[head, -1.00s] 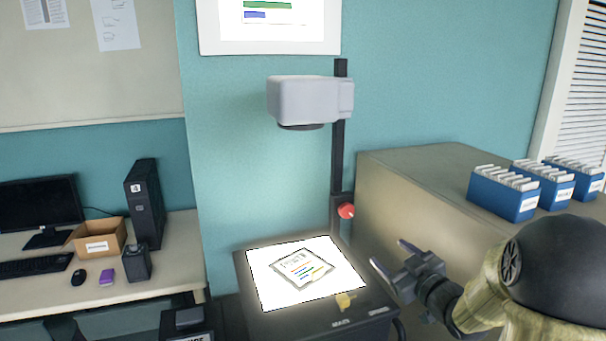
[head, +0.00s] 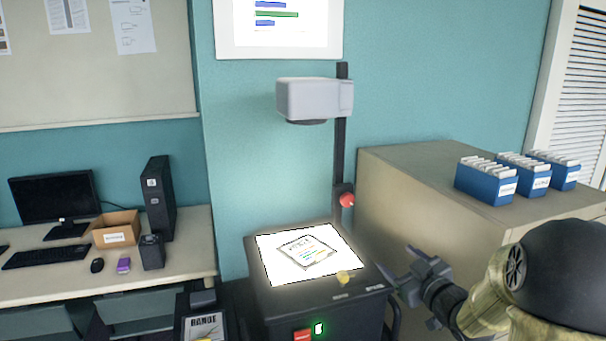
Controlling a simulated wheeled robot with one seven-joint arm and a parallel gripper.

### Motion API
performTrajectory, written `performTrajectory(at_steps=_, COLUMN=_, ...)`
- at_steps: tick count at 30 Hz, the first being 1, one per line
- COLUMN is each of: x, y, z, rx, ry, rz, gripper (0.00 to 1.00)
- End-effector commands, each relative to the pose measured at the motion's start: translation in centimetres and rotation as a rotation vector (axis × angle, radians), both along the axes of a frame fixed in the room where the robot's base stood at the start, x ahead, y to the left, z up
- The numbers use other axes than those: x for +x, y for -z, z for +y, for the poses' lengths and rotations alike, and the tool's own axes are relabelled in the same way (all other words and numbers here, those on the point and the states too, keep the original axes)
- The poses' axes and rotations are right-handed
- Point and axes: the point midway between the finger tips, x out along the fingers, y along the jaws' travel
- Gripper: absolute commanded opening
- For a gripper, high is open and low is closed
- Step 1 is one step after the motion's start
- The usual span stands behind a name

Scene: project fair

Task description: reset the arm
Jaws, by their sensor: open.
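My gripper (head: 402,268) is at the lower right in the head view, beside the right edge of the overhead projector (head: 322,296). Its two fingers are apart with nothing between them, and they point to the left. My arm runs from it to the right edge of the picture. A framed transparency (head: 307,252) lies on the projector's lit glass (head: 285,275), apart from my gripper.
The projector's head (head: 310,97) hangs on a black post with a red knob (head: 347,200). A beige cabinet (head: 420,190) behind my gripper bears blue file boxes (head: 487,182). A desk (head: 170,262) with a monitor (head: 55,203) and open cardboard box (head: 115,230) stands left.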

Motion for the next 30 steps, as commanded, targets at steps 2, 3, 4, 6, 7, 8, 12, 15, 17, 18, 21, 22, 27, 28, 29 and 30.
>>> performTrajectory(at_steps=2, x=0.0, y=0.4, z=0.1, rx=-0.005, ry=0.019, rz=0.027, gripper=0.64)
performTrajectory(at_steps=3, x=-0.1, y=0.6, z=0.1, rx=-0.006, ry=0.030, rz=0.041, gripper=0.64)
performTrajectory(at_steps=4, x=-0.1, y=0.8, z=0.1, rx=-0.008, ry=0.039, rz=0.053, gripper=0.64)
performTrajectory(at_steps=6, x=-0.2, y=1.3, z=0.2, rx=-0.012, ry=0.061, rz=0.084, gripper=0.64)
performTrajectory(at_steps=7, x=-0.3, y=1.4, z=0.2, rx=-0.013, ry=0.072, rz=0.097, gripper=0.64)
performTrajectory(at_steps=8, x=-0.3, y=1.6, z=0.2, rx=-0.016, ry=0.082, rz=0.111, gripper=0.64)
performTrajectory(at_steps=12, x=-0.9, y=2.9, z=0.3, rx=-0.022, ry=0.139, rz=0.196, gripper=0.64)
performTrajectory(at_steps=15, x=-1.7, y=4.0, z=0.4, rx=-0.027, ry=0.187, rz=0.274, gripper=0.64)
performTrajectory(at_steps=17, x=-2.4, y=4.9, z=0.6, rx=-0.030, ry=0.222, rz=0.335, gripper=0.64)
performTrajectory(at_steps=18, x=-3.0, y=5.6, z=0.7, rx=-0.030, ry=0.249, rz=0.382, gripper=0.64)
performTrajectory(at_steps=21, x=-5.2, y=7.5, z=1.1, rx=-0.027, ry=0.318, rz=0.519, gripper=0.64)
performTrajectory(at_steps=22, x=-6.0, y=8.0, z=1.3, rx=-0.026, ry=0.337, rz=0.562, gripper=0.64)
performTrajectory(at_steps=27, x=-11.3, y=11.0, z=2.6, rx=-0.007, ry=0.429, rz=0.812, gripper=0.64)
performTrajectory(at_steps=28, x=-12.4, y=11.5, z=2.9, rx=-0.004, ry=0.442, rz=0.860, gripper=0.64)
performTrajectory(at_steps=29, x=-13.5, y=11.9, z=3.3, rx=0.002, ry=0.454, rz=0.906, gripper=0.64)
performTrajectory(at_steps=30, x=-15.0, y=12.4, z=3.8, rx=0.009, ry=0.470, rz=0.967, gripper=0.64)
